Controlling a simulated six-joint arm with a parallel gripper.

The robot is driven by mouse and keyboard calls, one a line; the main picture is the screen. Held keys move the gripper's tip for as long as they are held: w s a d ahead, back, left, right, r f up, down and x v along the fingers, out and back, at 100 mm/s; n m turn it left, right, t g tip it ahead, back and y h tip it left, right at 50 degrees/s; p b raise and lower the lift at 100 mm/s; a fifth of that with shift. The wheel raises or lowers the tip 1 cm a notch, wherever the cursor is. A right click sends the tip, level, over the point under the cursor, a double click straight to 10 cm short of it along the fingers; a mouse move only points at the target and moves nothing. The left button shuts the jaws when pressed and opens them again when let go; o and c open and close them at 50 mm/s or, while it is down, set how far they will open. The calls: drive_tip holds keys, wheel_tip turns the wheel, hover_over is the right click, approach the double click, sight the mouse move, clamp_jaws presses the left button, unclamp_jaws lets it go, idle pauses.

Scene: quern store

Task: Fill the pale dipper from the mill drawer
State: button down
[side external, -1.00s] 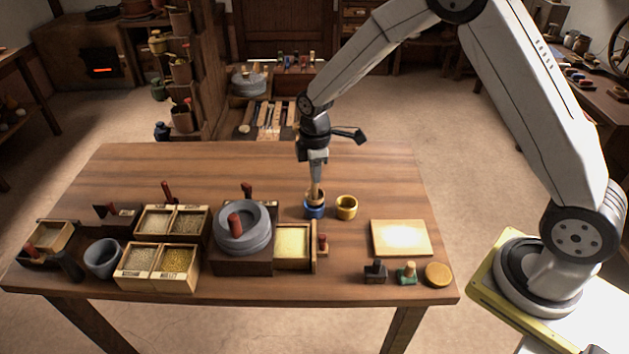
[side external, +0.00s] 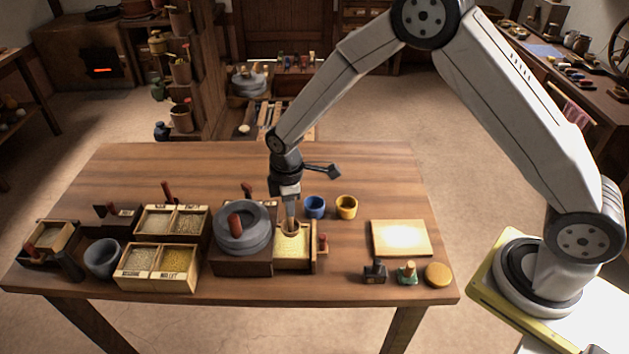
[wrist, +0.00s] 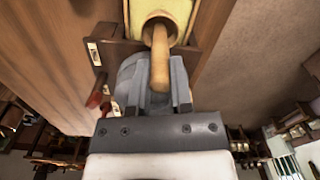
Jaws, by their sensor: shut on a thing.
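My gripper (side external: 290,202) is shut on the handle of the pale dipper (side external: 292,227) and points down at the mill drawer (side external: 314,258). In the wrist view the dipper's handle (wrist: 160,60) runs between the jaws (wrist: 158,88), with its round cup beyond. The drawer stands open to the right of the grey stone mill (side external: 241,230) and holds pale yellow meal (side external: 293,250). The dipper's cup is at the back part of the drawer. I cannot tell whether it touches the meal, and what is inside the cup is not clear.
A blue cup (side external: 314,207) and a yellow cup (side external: 346,207) stand behind and right of the drawer. A pale board (side external: 401,238) lies at right, with small stamps (side external: 375,271) and a round disc (side external: 438,274) in front. Grain boxes (side external: 158,284) stand left. The table's back is clear.

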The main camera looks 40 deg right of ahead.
sight(291, 230)
drive_tip(key=shift+f, duration=3.4)
drive_tip(key=shift+r, duration=0.15)
drive_tip(key=shift+r, duration=3.1)
